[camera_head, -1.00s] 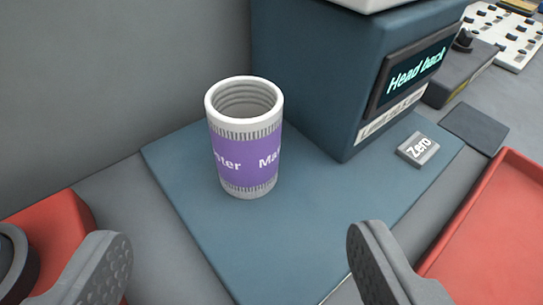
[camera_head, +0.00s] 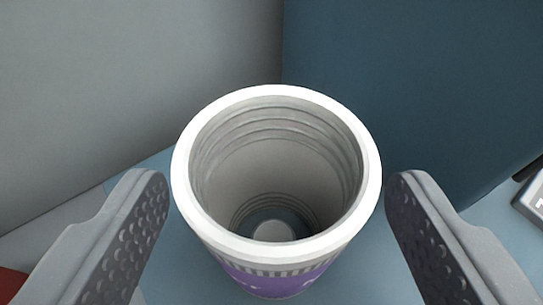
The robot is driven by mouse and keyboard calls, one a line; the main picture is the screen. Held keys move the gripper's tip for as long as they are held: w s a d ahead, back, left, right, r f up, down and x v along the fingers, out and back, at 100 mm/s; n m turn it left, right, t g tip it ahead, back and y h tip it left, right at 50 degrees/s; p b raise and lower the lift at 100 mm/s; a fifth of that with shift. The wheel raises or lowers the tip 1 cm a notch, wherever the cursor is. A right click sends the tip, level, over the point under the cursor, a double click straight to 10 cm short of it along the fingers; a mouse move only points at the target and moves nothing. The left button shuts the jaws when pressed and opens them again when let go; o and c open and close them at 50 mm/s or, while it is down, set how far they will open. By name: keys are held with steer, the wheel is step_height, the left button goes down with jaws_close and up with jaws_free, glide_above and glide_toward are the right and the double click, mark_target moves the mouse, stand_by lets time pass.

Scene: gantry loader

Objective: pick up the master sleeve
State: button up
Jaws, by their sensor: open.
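The master sleeve (camera_head: 275,255) is a hollow white cylinder with a purple band and ridged inner rings. It stands upright on the blue base plate (camera_head: 505,215), and I look down into its open top. My gripper (camera_head: 275,195) is open, with one dimpled finger on each side of the sleeve. A gap shows between each finger and the rim in this view. The lettering on the band and most of the sleeve's lower part are hidden by the rim and the steep angle.
A grey wall (camera_head: 110,75) stands behind and to the left of the sleeve. A dark blue housing (camera_head: 410,90) rises close behind it to the right. A grey button block (camera_head: 533,200) shows at the right edge. A bit of red (camera_head: 12,285) shows at the lower left.

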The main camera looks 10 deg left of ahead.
mark_target(300, 152)
steer(key=shift+x, duration=1.15)
steer(key=c, duration=1.4)
steer(key=shift+r, duration=0.15)
